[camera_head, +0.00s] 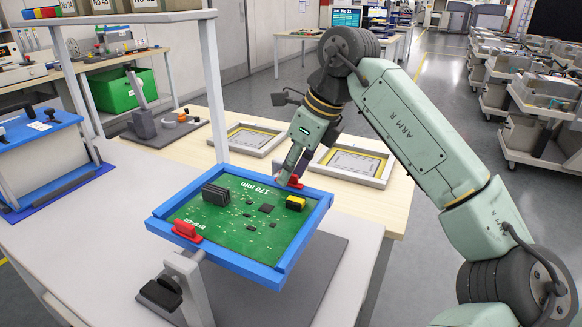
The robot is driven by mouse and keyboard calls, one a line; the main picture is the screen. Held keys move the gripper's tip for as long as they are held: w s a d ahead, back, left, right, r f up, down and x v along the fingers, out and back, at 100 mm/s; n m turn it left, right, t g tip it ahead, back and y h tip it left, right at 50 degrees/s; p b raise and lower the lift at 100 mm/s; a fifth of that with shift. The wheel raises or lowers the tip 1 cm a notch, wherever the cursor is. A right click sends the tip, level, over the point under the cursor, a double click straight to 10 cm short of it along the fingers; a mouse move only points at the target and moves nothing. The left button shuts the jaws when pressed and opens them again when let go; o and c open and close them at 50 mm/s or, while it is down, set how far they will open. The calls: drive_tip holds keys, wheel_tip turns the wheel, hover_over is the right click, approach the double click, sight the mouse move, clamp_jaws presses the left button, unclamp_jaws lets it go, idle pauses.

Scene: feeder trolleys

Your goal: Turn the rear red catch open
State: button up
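A blue frame (258,264) holds a green circuit board (244,234) marked "170 mm", on a stand. The rear red catch (296,182) sits at the frame's back edge, partly hidden by my gripper. A second red catch (186,231) lies at the frame's front left edge. My gripper (286,176) points down with its fingertips right at the rear catch. I cannot tell whether they touch it, or whether the fingers are open or shut.
The board carries a dark heatsink block (216,194) and a yellow-and-black part (295,203). Framed trays (353,163) lie on the wooden table behind. A shelf post (213,90) rises left of my arm.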

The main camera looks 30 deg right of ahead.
drive_tip(key=v, duration=1.2)
drive_tip(key=shift+a, duration=0.1)
idle(0.4)
